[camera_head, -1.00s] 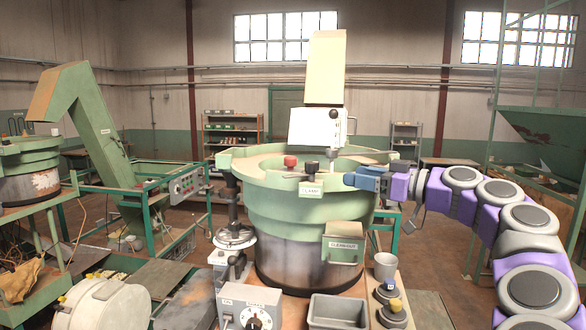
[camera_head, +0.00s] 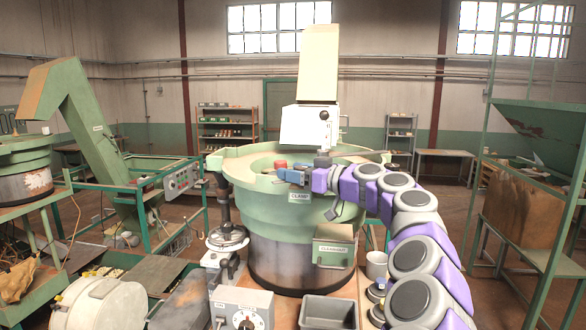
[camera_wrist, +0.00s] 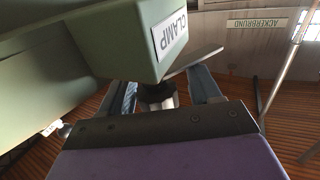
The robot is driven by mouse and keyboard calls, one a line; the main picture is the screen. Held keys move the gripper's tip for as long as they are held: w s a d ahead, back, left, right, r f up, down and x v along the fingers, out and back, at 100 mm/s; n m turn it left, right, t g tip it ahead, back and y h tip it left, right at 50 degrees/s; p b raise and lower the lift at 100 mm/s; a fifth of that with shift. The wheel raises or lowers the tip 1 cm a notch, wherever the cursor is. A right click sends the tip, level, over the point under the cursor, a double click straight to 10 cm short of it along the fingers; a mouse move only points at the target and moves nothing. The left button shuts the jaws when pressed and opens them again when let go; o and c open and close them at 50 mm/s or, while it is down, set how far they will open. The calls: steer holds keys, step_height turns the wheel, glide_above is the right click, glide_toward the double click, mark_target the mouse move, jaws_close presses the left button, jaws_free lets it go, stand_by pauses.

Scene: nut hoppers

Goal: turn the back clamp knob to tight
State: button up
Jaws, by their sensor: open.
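The green bowl hopper (camera_head: 240,190) stands mid-picture in the head view, with a CLAMP label (camera_head: 299,197) on its front rim. A red knob (camera_head: 280,164) stands above the label. My gripper (camera_head: 284,173) reaches in from the right, just above the label, and hides the black knob there. In the wrist view my gripper's open fingers (camera_wrist: 165,92) stand either side of a dark, shaded piece; I cannot tell which knob it is or whether they touch it. The CLAMP block (camera_wrist: 168,35) is close by.
A white box (camera_head: 308,127) with a tall chute rises behind the bowl. The clean-out box (camera_head: 333,254) juts from the bowl's front.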

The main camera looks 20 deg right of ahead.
steer(key=shift+w+d, duration=0.25)
steer(key=shift+s+d, duration=0.1)
steer(key=shift+d, duration=0.2)
steer(key=shift+a, duration=0.6)
steer(key=c, duration=0.3)
steer(key=shift+d, duration=0.1)
jaws_close()
